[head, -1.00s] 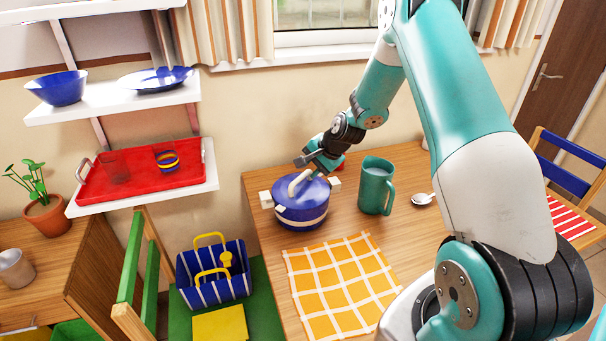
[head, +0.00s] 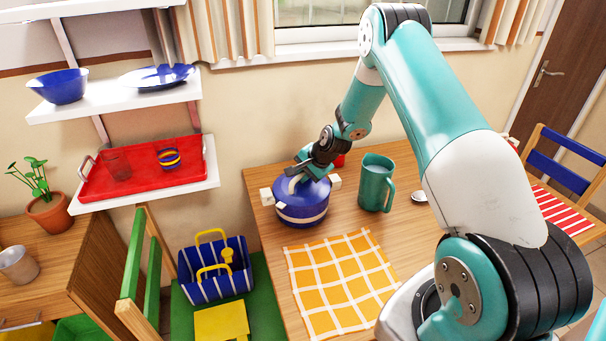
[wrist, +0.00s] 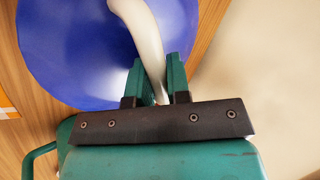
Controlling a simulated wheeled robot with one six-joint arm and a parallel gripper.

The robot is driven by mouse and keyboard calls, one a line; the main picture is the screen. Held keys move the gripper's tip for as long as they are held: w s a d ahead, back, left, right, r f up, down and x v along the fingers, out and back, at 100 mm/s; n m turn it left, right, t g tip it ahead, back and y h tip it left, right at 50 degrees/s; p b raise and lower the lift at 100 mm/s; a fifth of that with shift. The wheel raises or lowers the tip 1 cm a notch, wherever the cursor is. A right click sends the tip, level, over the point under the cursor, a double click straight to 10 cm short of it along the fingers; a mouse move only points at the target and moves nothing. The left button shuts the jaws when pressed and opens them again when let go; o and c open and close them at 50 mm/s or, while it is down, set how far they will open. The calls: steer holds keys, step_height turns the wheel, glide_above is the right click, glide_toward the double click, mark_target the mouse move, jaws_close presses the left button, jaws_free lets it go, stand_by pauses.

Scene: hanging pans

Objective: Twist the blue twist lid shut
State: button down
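The blue twist lid (head: 312,190) sits on top of a blue pot (head: 304,212) with a pale band, on the wooden table. A curved cream handle arches over the lid; it shows clearly in the wrist view (wrist: 143,32), above the blue lid (wrist: 70,45). My gripper (head: 301,178) is over the lid from behind. In the wrist view my gripper's two green fingers (wrist: 160,75) stand on either side of the handle, close against it. Part of the handle is hidden by the gripper in the head view. White blocks (head: 267,196) show at the pot's sides.
A teal mug (head: 376,184) stands just right of the pot. The wall is close behind the table. A red object (head: 340,160) is behind the gripper.

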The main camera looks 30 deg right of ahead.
steer(key=shift+m+h, duration=0.5)
steer(key=shift+m, duration=0.3)
steer(key=shift+a+m+h, duration=0.1)
steer(key=shift+m+h, duration=0.3)
steer(key=shift+m, duration=0.6)
steer(key=shift+m+h, duration=0.7)
steer(key=shift+m, duration=0.2)
